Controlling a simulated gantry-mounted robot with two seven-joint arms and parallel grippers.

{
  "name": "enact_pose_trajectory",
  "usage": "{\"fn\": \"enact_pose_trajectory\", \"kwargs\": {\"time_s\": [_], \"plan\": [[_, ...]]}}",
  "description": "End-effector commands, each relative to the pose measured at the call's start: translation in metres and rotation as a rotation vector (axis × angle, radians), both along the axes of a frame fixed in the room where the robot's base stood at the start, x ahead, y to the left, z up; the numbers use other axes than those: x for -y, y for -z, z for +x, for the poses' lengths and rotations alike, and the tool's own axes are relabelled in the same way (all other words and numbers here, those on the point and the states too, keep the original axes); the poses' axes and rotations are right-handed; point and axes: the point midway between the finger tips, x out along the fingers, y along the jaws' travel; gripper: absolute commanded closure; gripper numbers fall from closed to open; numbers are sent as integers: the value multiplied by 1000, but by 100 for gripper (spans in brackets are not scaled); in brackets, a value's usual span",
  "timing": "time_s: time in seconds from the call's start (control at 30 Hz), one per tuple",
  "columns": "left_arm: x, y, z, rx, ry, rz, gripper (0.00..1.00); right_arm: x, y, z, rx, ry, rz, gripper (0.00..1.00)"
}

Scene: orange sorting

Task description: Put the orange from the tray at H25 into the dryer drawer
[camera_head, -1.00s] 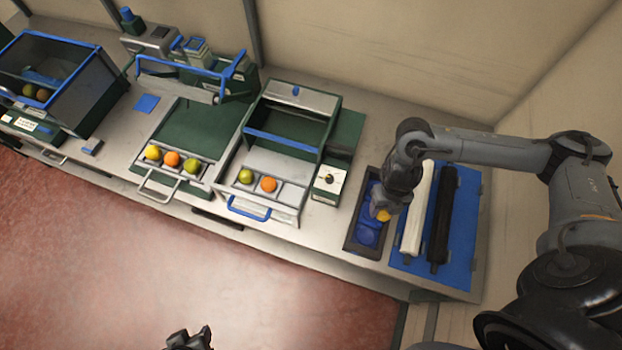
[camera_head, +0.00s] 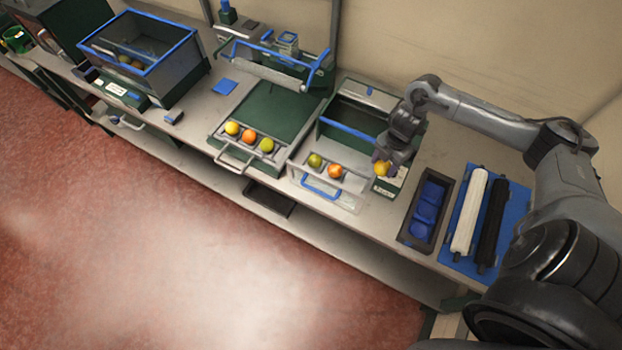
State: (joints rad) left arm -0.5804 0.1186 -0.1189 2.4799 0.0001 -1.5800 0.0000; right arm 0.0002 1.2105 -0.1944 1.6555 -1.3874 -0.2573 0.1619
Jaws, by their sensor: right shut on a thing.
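My right gripper (camera_head: 389,158) is shut on a yellow-orange orange (camera_head: 381,168). It holds the orange above the bench, just right of the open, blue-handled drawer, over a small white-faced box. The drawer (camera_head: 318,183), which I take to be the dryer drawer, holds a green fruit (camera_head: 315,160) and an orange one (camera_head: 335,171) side by side, with a bare space to their right. The dark tray (camera_head: 404,236) with blue hollows stands further right and shows no fruit. My left gripper is out of view.
Left of the drawer, another pulled-out drawer (camera_head: 219,152) holds a row of 3 fruits. A blue-rimmed bin (camera_head: 145,70) stands further left. A white roller (camera_head: 469,211) and a black roller (camera_head: 490,226) lie on a blue mat (camera_head: 518,205) at the right.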

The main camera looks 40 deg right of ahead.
Motion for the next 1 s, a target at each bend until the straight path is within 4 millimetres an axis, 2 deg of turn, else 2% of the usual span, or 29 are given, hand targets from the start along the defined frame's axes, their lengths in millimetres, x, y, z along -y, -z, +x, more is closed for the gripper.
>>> {"fn": "enact_pose_trajectory", "kwargs": {"time_s": [0.03, 0.2, 0.5, 0.73, 1.0], "plan": [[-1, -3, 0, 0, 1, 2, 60, 6, 2, -11, -9, 9, -2, 74], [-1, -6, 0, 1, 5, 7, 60, 12, 8, -30, -6, 16, 0, 74], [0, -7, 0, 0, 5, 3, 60, 12, 18, -48, -1, 15, 1, 74], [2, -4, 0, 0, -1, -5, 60, 10, 26, -40, 5, 20, 3, 74], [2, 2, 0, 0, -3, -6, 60, -3, 43, -11, 7, 20, 5, 74]]}}
